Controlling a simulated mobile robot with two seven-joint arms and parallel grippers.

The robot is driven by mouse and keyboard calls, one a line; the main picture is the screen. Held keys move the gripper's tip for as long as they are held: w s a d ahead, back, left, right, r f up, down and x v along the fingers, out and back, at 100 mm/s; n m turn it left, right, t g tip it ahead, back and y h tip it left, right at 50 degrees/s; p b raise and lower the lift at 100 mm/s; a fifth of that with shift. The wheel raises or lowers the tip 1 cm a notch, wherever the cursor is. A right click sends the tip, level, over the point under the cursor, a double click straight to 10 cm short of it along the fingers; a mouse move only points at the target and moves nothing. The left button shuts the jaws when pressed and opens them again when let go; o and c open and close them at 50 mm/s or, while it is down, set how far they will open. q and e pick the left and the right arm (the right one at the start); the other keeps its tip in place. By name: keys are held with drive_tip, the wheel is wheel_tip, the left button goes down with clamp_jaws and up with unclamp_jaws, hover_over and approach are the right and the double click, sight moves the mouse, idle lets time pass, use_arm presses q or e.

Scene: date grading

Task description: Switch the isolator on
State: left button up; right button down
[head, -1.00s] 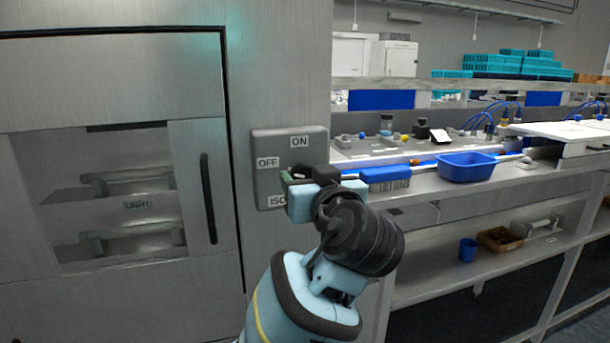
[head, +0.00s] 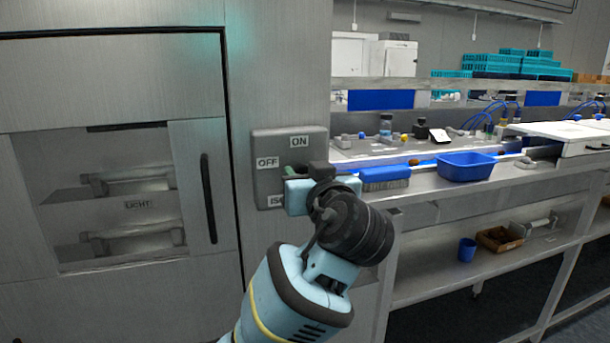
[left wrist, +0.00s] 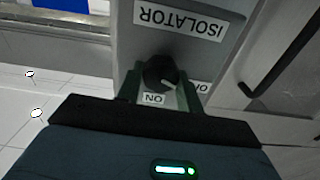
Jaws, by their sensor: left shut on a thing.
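The isolator (head: 262,140) is a grey box on the steel cabinet front, labelled ON at the top and OFF at the left. My left gripper (head: 298,178) is in front of it and hides its middle in the head view. In the left wrist view, which shows the labels upside down, the dark round knob (left wrist: 160,73) sits between the two fingers of my left gripper (left wrist: 160,90). The gripper is shut on the knob. A pale mark on the knob points to the lower right there, roughly between the OFF and ON labels. My right gripper is not in view.
A cabinet door with a window and black handle (head: 209,198) is left of the isolator. To the right, a bench (head: 430,190) carries a blue brush (head: 385,178) and a blue tub (head: 466,166). A lower shelf holds a blue cup (head: 467,250).

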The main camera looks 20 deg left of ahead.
use_arm(q)
drive_tip(key=shift+w+d+f+m, duration=0.1)
drive_tip(key=shift+m, duration=3.35)
drive_tip(key=shift+d+f+m, duration=0.1)
drive_tip(key=shift+m, duration=3.35)
drive_tip(key=o, duration=1)
drive_tip(key=shift+v, duration=3.9)
